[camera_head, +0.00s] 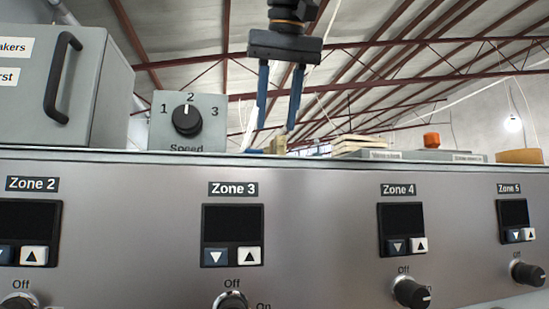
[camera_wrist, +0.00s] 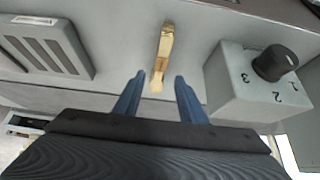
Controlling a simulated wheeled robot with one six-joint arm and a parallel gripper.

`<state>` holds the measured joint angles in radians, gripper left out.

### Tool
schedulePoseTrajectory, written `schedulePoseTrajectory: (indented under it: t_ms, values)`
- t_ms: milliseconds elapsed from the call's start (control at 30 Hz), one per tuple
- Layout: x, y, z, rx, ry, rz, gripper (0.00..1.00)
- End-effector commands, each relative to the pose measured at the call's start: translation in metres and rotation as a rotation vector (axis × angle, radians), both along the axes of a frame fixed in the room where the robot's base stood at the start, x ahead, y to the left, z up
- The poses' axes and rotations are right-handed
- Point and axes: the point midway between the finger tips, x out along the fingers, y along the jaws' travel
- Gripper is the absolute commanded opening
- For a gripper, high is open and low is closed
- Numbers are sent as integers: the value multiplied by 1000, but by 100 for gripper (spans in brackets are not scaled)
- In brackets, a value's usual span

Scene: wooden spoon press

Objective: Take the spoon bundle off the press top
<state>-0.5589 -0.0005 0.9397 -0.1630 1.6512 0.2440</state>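The spoon bundle (camera_wrist: 166,42) is a slim, light wooden bundle lying on the grey press top (camera_wrist: 120,18). In the wrist view it runs lengthwise away from me, with its near end between my fingers. In the head view only a small tan part of the bundle (camera_head: 279,145) shows above the press's front edge. My gripper (camera_head: 276,128) has two blue fingers pointing down, spread apart, above the bundle. In the wrist view my gripper (camera_wrist: 160,76) is open, with a finger on each side of the bundle's line. I cannot tell whether the fingers touch it.
A grey speed-dial box (camera_head: 170,127) stands left of the bundle, beside a large grey box (camera_head: 45,100) with a black handle. To the right are a stack of pale boards (camera_head: 358,143) and an orange piece (camera_head: 431,140). The wrist view shows a vented grey box (camera_wrist: 40,40).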

Motion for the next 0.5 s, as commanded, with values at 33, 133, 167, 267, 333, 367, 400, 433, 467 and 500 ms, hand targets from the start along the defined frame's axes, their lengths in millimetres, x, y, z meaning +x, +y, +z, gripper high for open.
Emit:
schedulePoseTrajectory:
  t_ms: [33, 133, 167, 267, 333, 367, 400, 433, 467, 500]
  values:
    - [2, 1, -5, -1, 2, 1, 37]
    - [7, 2, -13, -1, 2, 1, 37]
    - [9, 2, -15, -1, 2, 2, 37]
    - [15, 2, -22, -1, 3, 1, 37]
    - [21, 2, -29, -1, 3, 0, 37]
    - [24, 2, -32, -1, 4, -1, 37]
    - [27, 2, -36, 0, 3, -1, 37]
    - [30, 3, -40, -1, 4, 0, 37]
    - [32, 4, -43, 0, 3, -1, 37]
    - [34, 5, -47, 0, 3, -1, 37]
